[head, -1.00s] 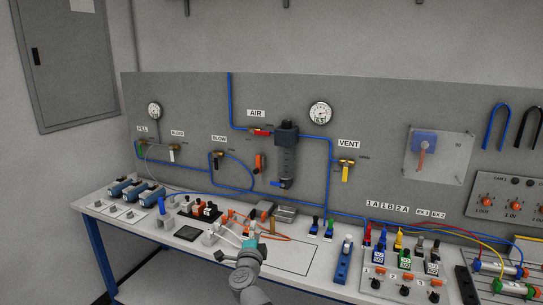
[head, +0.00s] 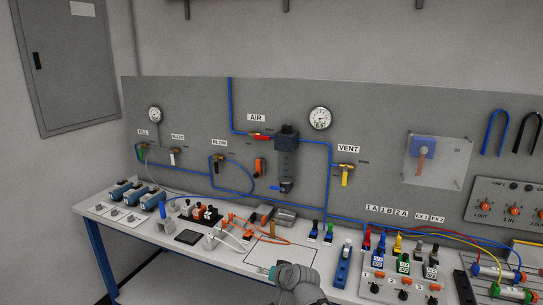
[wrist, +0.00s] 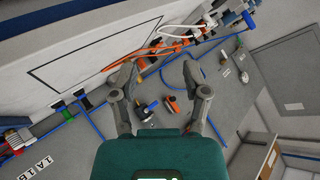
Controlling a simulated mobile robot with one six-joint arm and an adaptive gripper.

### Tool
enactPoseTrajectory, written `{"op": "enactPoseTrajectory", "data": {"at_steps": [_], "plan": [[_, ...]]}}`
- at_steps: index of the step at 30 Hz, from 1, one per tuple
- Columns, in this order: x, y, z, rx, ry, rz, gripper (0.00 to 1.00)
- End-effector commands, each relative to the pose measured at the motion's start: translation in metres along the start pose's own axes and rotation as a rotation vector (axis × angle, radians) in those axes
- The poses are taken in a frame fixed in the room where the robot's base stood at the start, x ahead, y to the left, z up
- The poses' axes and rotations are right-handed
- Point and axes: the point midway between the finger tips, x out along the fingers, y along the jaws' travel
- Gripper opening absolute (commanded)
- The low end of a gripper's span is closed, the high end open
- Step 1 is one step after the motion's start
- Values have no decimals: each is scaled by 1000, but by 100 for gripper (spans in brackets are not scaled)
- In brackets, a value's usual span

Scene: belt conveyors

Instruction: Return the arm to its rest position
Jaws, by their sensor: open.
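My arm (head: 297,278) shows at the bottom middle of the head view, over the front edge of the workbench. Its gripper is seen from behind there, and its fingers are hard to make out. In the wrist view my gripper (wrist: 160,70) has its two grey fingers spread well apart, with nothing between them. The wrist view looks across the bench and panel at a strong tilt. No object is held.
The workbench (head: 95,207) carries orange tubing (head: 275,241), a grey tray (head: 285,215), a blue-based switch (head: 342,268) and a valve block (head: 385,285). Behind stands a grey panel (head: 385,110) with gauges and valves. A black-outlined bench area (head: 285,255) lies clear beside the arm.

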Motion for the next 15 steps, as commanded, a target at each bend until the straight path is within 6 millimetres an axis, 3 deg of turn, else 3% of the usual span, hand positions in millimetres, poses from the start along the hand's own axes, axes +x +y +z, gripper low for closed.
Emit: {"op": "enactPoseTrajectory", "data": {"at_steps": [8,15], "plan": [[-38,72,42,-87,-317,219,60],[-91,131,74,-98,-588,426,60]]}}
